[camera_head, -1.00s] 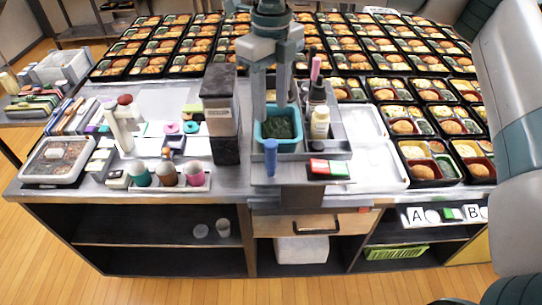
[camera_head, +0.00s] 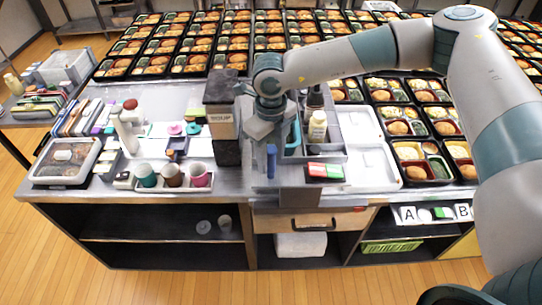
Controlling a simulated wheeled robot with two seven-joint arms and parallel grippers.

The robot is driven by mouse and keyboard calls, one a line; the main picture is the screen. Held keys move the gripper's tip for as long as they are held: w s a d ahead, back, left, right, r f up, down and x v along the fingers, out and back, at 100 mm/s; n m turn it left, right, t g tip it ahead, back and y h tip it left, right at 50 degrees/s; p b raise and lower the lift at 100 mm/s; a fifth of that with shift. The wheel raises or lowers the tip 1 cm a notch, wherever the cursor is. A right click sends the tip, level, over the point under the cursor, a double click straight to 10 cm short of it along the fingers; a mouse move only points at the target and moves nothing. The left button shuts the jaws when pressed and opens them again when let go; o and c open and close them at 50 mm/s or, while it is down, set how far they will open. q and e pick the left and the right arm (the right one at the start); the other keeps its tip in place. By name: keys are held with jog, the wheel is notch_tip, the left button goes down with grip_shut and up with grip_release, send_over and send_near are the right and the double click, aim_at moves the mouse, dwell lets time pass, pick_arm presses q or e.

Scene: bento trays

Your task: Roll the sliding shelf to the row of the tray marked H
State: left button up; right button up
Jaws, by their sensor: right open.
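The sliding shelf (camera_head: 331,158) is a grey open unit on the counter, holding a teal bin (camera_head: 293,136), bottles and a red and green block. A blue upright post (camera_head: 271,161) stands at its front left. My right gripper (camera_head: 266,141) reaches in from the right, open and pointing down. It is just above or behind the blue post and hides part of the teal bin; I cannot tell whether it touches the post. My left gripper is not in view. Many filled bento trays (camera_head: 423,163) stand in rows behind and to the right. I see no readable H mark.
A black box marked SOUP (camera_head: 222,118) stands close left of the gripper. Cups (camera_head: 172,175) sit on a small tray at the front left. White lids (camera_head: 372,166) lie right of the shelf. Cards marked A (camera_head: 408,216) and B (camera_head: 463,211) are in the cabinet below.

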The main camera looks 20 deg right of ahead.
jog(key=shift+f, duration=1.2)
grip_shut()
jog(key=shift+d, duration=0.15)
